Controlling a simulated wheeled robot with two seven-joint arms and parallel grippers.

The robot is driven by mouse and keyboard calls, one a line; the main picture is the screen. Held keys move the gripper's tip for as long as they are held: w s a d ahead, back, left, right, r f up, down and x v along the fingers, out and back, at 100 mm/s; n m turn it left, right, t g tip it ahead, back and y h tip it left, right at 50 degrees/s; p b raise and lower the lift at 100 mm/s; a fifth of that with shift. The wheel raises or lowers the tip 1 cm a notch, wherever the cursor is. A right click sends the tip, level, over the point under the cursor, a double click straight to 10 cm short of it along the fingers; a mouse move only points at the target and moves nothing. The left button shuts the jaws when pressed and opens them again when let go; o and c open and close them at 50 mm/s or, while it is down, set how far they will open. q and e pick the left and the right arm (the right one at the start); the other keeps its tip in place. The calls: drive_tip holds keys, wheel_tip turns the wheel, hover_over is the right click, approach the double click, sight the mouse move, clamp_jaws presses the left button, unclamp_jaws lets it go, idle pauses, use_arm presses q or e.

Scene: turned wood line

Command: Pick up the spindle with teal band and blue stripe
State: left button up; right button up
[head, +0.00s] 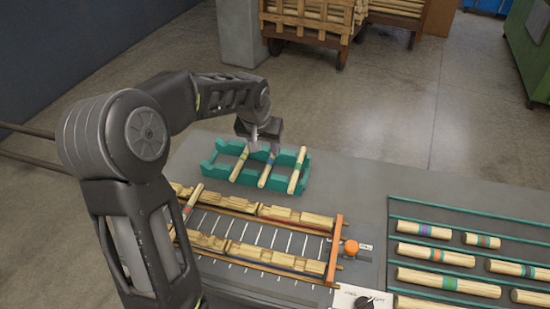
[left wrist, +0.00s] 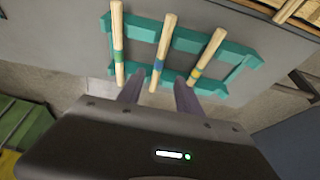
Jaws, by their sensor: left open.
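A spindle with a teal and blue band (head: 267,172) lies in the middle of the teal cradle (head: 222,181), between two other banded spindles. In the left wrist view this middle spindle (left wrist: 163,45) has its near end between the fingertips. My left gripper (head: 264,148) is open above the far side of the cradle. In the left wrist view its two fingers (left wrist: 158,90) are on either side of the middle spindle, and no grip on it shows. The exact stripe colours are small and hard to tell. My right gripper is not in view.
The other cradle spindles are the left one (head: 239,165) and the right one (head: 297,173). A slatted wooden-railed fixture (head: 262,236) stands in front. A rack on the right holds several banded spindles (head: 436,255). An orange knob (head: 351,247) sits beside the fixture.

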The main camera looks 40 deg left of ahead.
sight(269, 162)
use_arm(q)
drive_tip(key=shift+s, duration=0.1)
drive_tip(key=shift+x, duration=1.35)
drive_tip(key=shift+f+p, duration=0.2)
drive_tip(key=shift+p, duration=0.2)
drive_tip(key=p+x, duration=0.1)
drive_tip(key=x, duration=0.2)
drive_tip(key=shift+w+f, duration=0.25)
drive_tip(key=shift+w, duration=0.05)
drive_tip(key=shift+w+f, duration=0.2)
drive_tip(key=shift+f, duration=0.35)
